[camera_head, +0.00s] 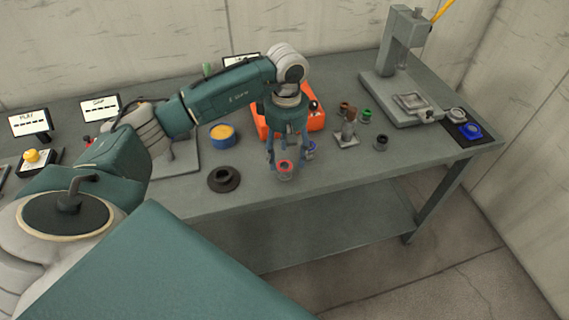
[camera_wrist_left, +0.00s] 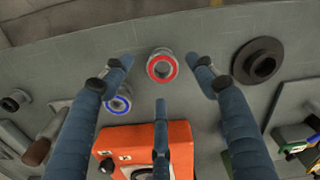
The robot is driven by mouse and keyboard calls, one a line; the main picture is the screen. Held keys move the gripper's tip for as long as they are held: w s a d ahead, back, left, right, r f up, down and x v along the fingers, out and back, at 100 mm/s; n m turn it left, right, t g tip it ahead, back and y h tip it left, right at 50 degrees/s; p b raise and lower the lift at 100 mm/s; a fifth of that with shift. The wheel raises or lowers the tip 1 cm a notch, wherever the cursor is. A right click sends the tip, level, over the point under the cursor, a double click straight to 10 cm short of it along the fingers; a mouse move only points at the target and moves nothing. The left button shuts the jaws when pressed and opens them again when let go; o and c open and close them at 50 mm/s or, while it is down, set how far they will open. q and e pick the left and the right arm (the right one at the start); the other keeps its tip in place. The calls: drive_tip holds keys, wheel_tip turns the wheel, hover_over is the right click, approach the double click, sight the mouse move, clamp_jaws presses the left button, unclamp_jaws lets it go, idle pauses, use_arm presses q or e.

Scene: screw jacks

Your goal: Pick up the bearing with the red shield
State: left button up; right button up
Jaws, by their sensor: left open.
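The bearing with the red shield (camera_head: 285,166) lies on the grey workbench near its front edge. In the left wrist view the bearing (camera_wrist_left: 151,66) shows its red ring face-on. My left gripper (camera_head: 286,157) is open and points down over it. In the left wrist view two fingertips stand on either side of the bearing and a third finger points at it from below; I cannot tell whether any touch it. A bearing with a blue shield (camera_wrist_left: 118,108) lies close by, beside one finger; it also shows in the head view (camera_head: 312,150). My right gripper is not in view.
Several small parts and a grey press (camera_head: 397,50) stand to the right. The bench's front edge is close.

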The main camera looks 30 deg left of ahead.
sight(286, 162)
use_arm(q)
drive_tip(key=shift+f+p, duration=0.5)
drive_tip(key=shift+f, duration=1.25)
drive_tip(key=c, duration=1.3)
drive_tip(key=shift+r, duration=0.15)
